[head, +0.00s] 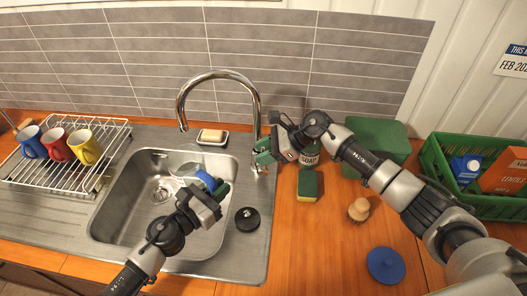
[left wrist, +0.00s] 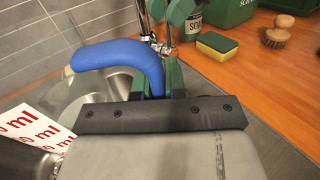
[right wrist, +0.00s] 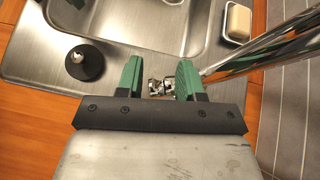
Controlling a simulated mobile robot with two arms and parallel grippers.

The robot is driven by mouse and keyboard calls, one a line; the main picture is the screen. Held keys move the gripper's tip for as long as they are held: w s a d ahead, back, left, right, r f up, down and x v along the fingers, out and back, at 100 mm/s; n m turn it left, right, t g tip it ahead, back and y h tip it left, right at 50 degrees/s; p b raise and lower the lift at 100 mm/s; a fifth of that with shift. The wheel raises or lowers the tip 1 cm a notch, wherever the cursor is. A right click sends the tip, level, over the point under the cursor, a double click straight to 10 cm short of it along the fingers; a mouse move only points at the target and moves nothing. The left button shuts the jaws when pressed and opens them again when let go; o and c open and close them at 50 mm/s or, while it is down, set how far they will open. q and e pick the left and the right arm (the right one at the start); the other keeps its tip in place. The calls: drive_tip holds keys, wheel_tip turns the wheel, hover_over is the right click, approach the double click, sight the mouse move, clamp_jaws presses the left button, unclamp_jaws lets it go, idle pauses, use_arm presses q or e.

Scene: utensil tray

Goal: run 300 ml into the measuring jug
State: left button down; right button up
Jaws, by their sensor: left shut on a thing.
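My left gripper (head: 217,187) is shut on the blue handle (left wrist: 118,54) of the clear measuring jug (left wrist: 98,90), holding it over the sink basin. The jug (head: 184,171) looks glassy and faint in the head view, below the spout of the chrome tap (head: 222,76). No stream of water shows, and I cannot tell a water level. White labels with red "ml" writing (left wrist: 38,138) show in the left wrist view. My right gripper (right wrist: 159,80) is open, with its green fingers either side of the small chrome tap control (right wrist: 158,88). I cannot tell whether they touch it.
A steel sink (head: 120,205) has a black plug (head: 247,219) on its right rim. A soap dish (head: 212,138) sits behind it. Mugs stand on the rack (head: 68,165) at left. A sponge (head: 307,185), brush (head: 359,209), blue lid (head: 386,265) and green crate (head: 436,160) are at right.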

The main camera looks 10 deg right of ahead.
wheel_tip(320, 180, up, 10)
idle(0.6)
idle(0.4)
